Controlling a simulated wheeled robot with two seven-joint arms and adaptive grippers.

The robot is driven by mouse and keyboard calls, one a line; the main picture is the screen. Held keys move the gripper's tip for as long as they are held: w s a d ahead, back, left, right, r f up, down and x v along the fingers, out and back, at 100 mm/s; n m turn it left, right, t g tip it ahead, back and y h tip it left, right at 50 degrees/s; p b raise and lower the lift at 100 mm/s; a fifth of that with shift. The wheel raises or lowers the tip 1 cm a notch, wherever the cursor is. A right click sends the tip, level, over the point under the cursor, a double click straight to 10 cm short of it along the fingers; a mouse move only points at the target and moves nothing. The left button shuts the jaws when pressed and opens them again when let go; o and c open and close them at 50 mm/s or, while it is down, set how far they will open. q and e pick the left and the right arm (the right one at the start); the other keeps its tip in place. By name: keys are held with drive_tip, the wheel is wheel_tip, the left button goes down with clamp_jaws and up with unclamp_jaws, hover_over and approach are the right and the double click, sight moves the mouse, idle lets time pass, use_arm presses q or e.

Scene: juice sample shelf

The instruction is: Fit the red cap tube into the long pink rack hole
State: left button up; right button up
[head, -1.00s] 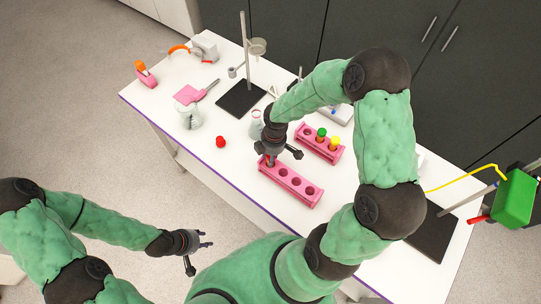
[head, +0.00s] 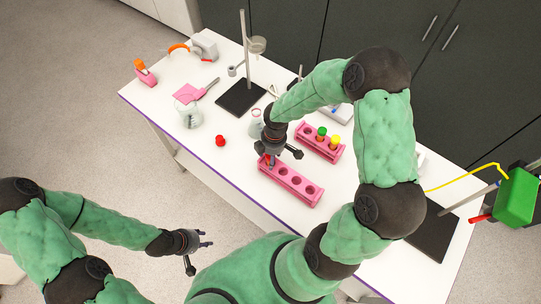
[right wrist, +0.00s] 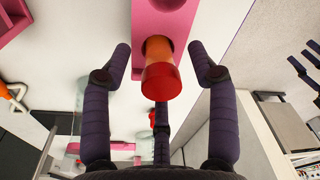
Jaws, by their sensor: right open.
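The red cap tube (right wrist: 161,72) has a red cap and an orange body. In the right wrist view its lower end is in a hole of the long pink rack (right wrist: 182,22). In the head view the long pink rack (head: 290,184) lies near the table's front edge, with several empty holes to the right. My right gripper (head: 276,157) is over the rack's left end and partly hides the tube. In the right wrist view the gripper's fingers (right wrist: 161,62) are spread around the tube, apart from it. My left gripper (head: 198,253) is open and empty, off the table's front side.
A second pink rack (head: 318,149) behind holds a green cap tube (head: 321,133) and a yellow cap tube (head: 334,140). A loose red object (head: 220,141), a beaker (head: 190,116), a flask (head: 256,124) and a stand (head: 241,97) are to the left.

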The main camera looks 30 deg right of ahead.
wheel_tip(320, 180, up, 12)
drive_tip(key=shift+s+d, duration=0.15)
drive_tip(key=shift+d, duration=0.3)
drive_tip(key=shift+f, duration=0.1)
